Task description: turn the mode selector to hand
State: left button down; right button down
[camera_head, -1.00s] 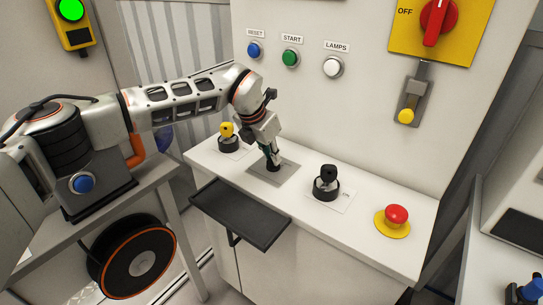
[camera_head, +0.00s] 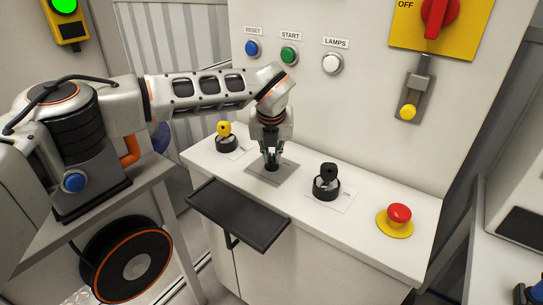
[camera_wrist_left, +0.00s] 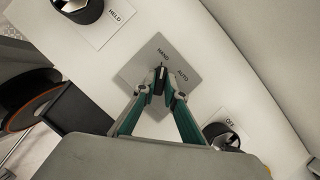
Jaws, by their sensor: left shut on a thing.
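The mode selector is a small black knob (camera_head: 272,167) on a grey square plate (camera_head: 287,175) on the white console. My left gripper (camera_head: 272,158) comes down on it from above, its fingers shut on the knob. In the left wrist view the knob (camera_wrist_left: 160,80) sits between the two fingertips (camera_wrist_left: 160,95). The plate (camera_wrist_left: 145,62) there carries the words HAND and AUTO. The knob's pointer end appears to face the HAND word; the fingers partly hide the knob.
A yellow-topped selector (camera_head: 225,136) stands left of the plate and a black key-like selector (camera_head: 327,181) to its right. A red emergency button (camera_head: 399,214) is further right. A black tray (camera_head: 238,213) juts out in front.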

dwell(0.3)
pick_arm(q)
jog(key=c, duration=2.3)
grip_release()
jog(key=shift+o, duration=1.1)
jog(key=shift+r, duration=0.15)
jog(key=v, duration=1.1)
jog(key=shift+s+r, duration=0.25)
jog(key=shift+r, duration=0.1)
